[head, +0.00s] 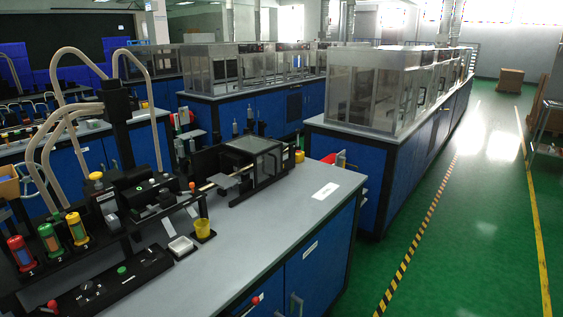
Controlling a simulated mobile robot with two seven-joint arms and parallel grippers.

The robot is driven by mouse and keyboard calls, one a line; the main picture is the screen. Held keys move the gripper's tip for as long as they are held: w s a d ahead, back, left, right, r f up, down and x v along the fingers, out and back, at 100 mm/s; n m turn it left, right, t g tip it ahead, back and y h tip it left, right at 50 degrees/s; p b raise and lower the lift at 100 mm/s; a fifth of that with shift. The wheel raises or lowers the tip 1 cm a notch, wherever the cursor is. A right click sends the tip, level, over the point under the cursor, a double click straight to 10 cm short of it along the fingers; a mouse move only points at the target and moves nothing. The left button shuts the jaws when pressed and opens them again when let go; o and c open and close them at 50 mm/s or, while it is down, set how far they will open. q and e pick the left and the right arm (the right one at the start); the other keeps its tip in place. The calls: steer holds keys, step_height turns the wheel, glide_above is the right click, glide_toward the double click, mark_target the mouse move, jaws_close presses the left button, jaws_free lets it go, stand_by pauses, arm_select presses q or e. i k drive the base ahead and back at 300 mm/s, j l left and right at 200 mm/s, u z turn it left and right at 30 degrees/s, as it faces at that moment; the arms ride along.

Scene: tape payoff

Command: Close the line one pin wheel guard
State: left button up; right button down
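A clear-panelled guard box (264,164) with a dark frame sits on the black machine on the near grey bench, right of the picture's left-hand equipment. It may be the pin wheel guard; no label is legible on it. I cannot tell whether its panel is fully shut. A small grey plate (223,181) sticks out at its left side. Any wheel inside is too dark and small to make out. Neither of my grippers is in the head view.
The near bench (270,225) has free top space at its front right. Pale hoses (152,100), numbered coloured canisters (77,229), a black button panel (115,279), a white tray (181,246) and a yellow cup (203,230) stand left. Green floor (455,240) is clear right.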

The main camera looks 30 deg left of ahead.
mark_target(266, 154)
steer(key=i+u, duration=0.35)
steer(key=i+l+u, duration=0.15)
steer(key=u, duration=0.25)
steer(key=i+l+u, duration=0.2)
steer(key=u, duration=0.15)
steer(key=i+l+u, duration=0.15)
steer(key=u, duration=0.2)
steer(key=i+l+u, duration=0.1)
steer(key=l+u, duration=0.15)
steer(key=u, duration=0.15)
steer(key=l+u, duration=0.2)
steer(key=u, duration=0.15)
steer(key=i, duration=0.05)
